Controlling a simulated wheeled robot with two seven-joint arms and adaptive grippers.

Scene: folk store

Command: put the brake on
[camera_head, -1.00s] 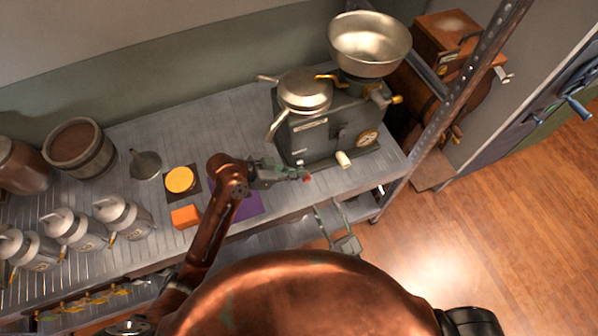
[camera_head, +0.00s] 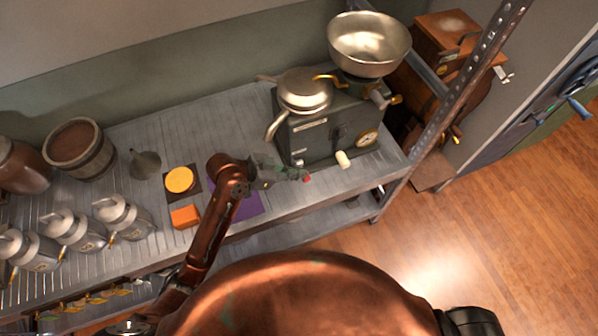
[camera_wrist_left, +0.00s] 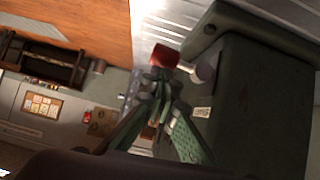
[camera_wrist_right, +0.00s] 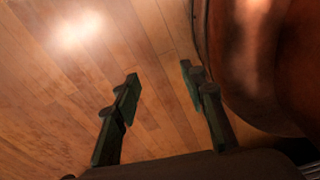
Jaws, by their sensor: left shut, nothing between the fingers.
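A dark green machine (camera_head: 310,152) stands on the bench, with a steel bowl (camera_head: 370,45) on top and a dial on its front. A small red knob (camera_head: 307,178) shows low at its front left corner; it may be the brake handle. It also shows in the left wrist view as a red block (camera_wrist_left: 165,57). My left gripper (camera_head: 296,174) is shut and empty, its tips right at the red knob; I cannot tell whether they touch it. My right gripper (camera_wrist_right: 160,72) is open and empty above the wooden floor, seen only in the right wrist view.
A purple mat (camera_head: 240,205), an orange block (camera_head: 185,216) and a yellow disc (camera_head: 180,180) lie left of the machine. Several metal cans (camera_head: 125,215) and a wooden tub (camera_head: 80,150) stand further left. A perforated metal post (camera_head: 465,85) rises at the bench's right end.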

